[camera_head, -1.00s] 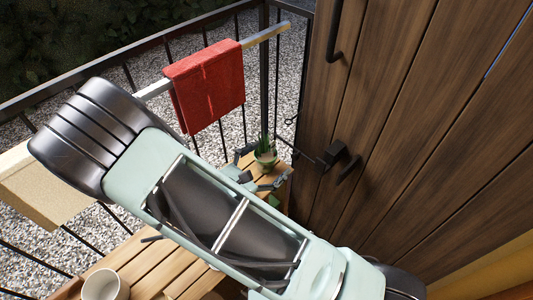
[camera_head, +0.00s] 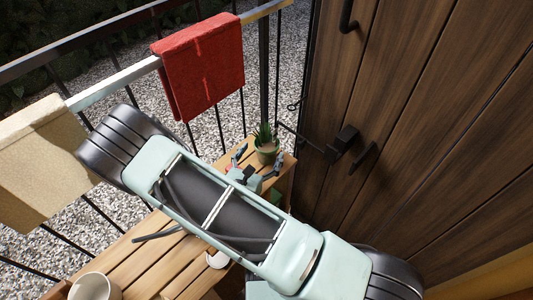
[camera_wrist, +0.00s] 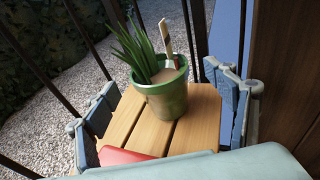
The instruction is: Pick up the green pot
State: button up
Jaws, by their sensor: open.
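The green pot (camera_wrist: 166,98) stands upright on the slatted wooden table (camera_wrist: 125,124). It holds a spiky plant, pale soil and a small wooden-handled tool. In the head view the green pot (camera_head: 266,152) is at the far end of the table, close to the wooden door. My gripper (camera_head: 258,165) is open and empty, with its fingers pointing at the pot from the near side. In the wrist view the fingers of my gripper (camera_wrist: 168,115) stand wide apart, one left and one right of the pot. I see no contact with the pot.
A dark wooden door (camera_head: 400,130) with black handles (camera_head: 343,143) rises just right of the pot. A metal railing (camera_head: 110,87) with a red towel (camera_head: 203,65) runs behind. A white pot (camera_head: 95,287) stands at the table's near left end. A beige cloth (camera_head: 40,160) hangs left.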

aim_at(267, 148)
jog(key=b+x, duration=0.1)
jog(key=x, duration=0.4)
jog(key=shift+w+f, duration=0.15)
jog(key=shift+w, duration=0.25)
jog(key=shift+c, duration=0.4)
jog(key=c, duration=1.6)
jog(key=shift+s+r, duration=0.25)
jog(key=shift+r, duration=0.5)
notch_tip(267, 148, up, 6)
jog(key=shift+f+p, duration=0.2)
jog(key=shift+p, duration=1)
jog(key=s+p, duration=0.1)
jog(key=s, duration=1.8)
jog(key=shift+s+p, duration=0.3)
